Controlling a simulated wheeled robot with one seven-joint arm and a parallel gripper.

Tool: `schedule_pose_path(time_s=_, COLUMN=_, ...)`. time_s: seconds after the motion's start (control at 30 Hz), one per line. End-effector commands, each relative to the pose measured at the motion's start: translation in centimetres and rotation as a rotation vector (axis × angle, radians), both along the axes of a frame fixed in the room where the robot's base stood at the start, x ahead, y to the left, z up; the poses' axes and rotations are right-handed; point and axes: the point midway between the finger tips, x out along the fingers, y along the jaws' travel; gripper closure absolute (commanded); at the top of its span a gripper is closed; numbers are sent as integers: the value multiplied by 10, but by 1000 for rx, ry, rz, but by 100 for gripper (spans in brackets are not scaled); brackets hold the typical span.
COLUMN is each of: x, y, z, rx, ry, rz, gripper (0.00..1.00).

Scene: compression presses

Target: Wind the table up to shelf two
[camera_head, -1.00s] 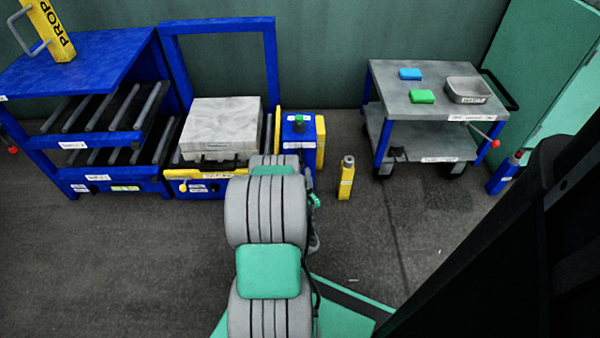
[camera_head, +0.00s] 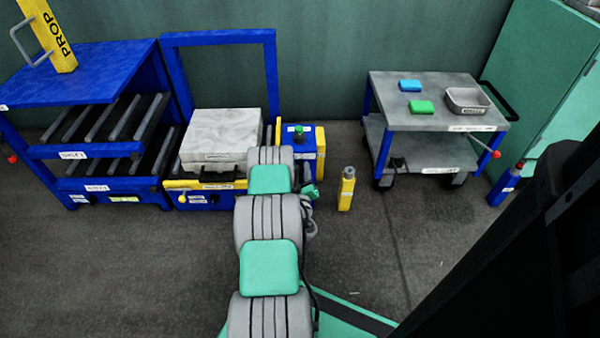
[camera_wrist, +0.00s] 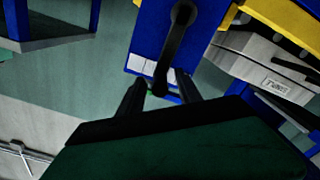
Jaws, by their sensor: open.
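The lift table (camera_head: 180,184), with a yellow front edge, stands low beside the blue rack and carries a pale grey block (camera_head: 222,130). Its top looks about level with the rack's lower roller shelf (camera_head: 105,165); the upper roller shelf (camera_head: 95,120) is higher. A blue and yellow unit (camera_head: 320,150) with a green knob stands at the table's right. In the wrist view, a black crank handle (camera_wrist: 176,45) hangs on a blue face. My gripper (camera_wrist: 160,90) is open, with its fingers around or just before the handle's end; contact is unclear. In the head view my arm hides the crank.
A yellow bottle-like post (camera_head: 347,190) stands on the floor to the right. A grey cart (camera_head: 440,95) with blue and green blocks and a tray is farther right. A yellow PROP post (camera_head: 48,38) stands on the rack. The floor between the yellow post and the cart is clear.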

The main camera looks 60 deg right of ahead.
Motion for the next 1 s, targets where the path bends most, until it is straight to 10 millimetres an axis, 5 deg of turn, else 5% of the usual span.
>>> schedule_pose_path(time_s=0.23, x=0, y=0, z=0, rx=0, ry=0, rz=0, gripper=60)
schedule_pose_path(time_s=0.7, x=0, y=0, z=0, rx=-1, ry=0, rz=1, gripper=99)
schedule_pose_path(time_s=1.0, x=0, y=0, z=1, rx=-1, ry=-1, rz=0, gripper=100)
